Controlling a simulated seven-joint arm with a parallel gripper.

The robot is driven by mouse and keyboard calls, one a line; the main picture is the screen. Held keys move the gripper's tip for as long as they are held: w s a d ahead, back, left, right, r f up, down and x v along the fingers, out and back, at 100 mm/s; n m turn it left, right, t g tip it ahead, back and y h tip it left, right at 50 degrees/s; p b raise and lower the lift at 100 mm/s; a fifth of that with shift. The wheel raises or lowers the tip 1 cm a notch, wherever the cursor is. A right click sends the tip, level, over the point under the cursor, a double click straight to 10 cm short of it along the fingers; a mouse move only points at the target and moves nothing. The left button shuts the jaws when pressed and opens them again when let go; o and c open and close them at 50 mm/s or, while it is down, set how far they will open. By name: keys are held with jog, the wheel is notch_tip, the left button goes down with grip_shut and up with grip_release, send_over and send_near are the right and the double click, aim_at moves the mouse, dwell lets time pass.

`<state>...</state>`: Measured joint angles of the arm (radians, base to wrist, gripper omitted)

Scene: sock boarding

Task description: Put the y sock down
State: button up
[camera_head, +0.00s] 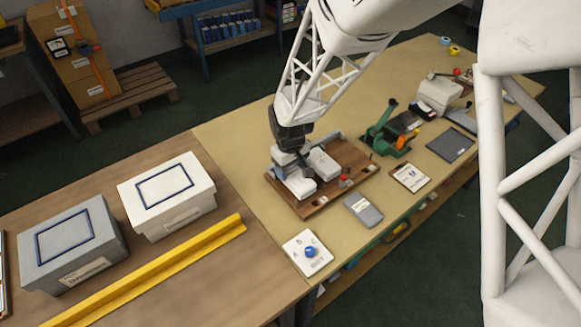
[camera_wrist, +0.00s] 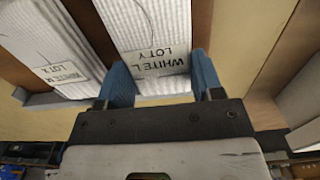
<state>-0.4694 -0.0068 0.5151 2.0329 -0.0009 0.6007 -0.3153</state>
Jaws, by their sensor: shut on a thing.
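In the wrist view, my gripper (camera_wrist: 162,82) has its two blue fingers closed on either side of the y sock (camera_wrist: 150,22), a white ribbed piece labelled "WHITE L LOT Y". A second white ribbed sock (camera_wrist: 40,28), labelled "WHITE M LOT X", lies to the left, apart from my fingers. In the head view, my gripper (camera_head: 288,154) is low over the brown wooden board (camera_head: 345,151), among white pieces (camera_head: 300,187). I cannot tell there which piece is the y sock, or whether it touches the board.
A white box (camera_head: 190,218) and a grey box (camera_head: 100,262) stand at the left, with a yellow rail (camera_head: 150,270) in front. A card with a blue knob (camera_head: 311,251), a grey device (camera_head: 363,209) and a green tool (camera_head: 382,130) surround the board. Bare table lies left of the board.

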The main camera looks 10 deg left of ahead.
aim_at(291, 170)
jog(key=shift+f, duration=0.1)
jog(key=o, duration=0.9)
notch_tip(291, 170, up, 12)
dwell(0.6)
jog(key=shift+d+r, duration=0.1)
jog(key=shift+r, duration=0.1)
dwell(0.5)
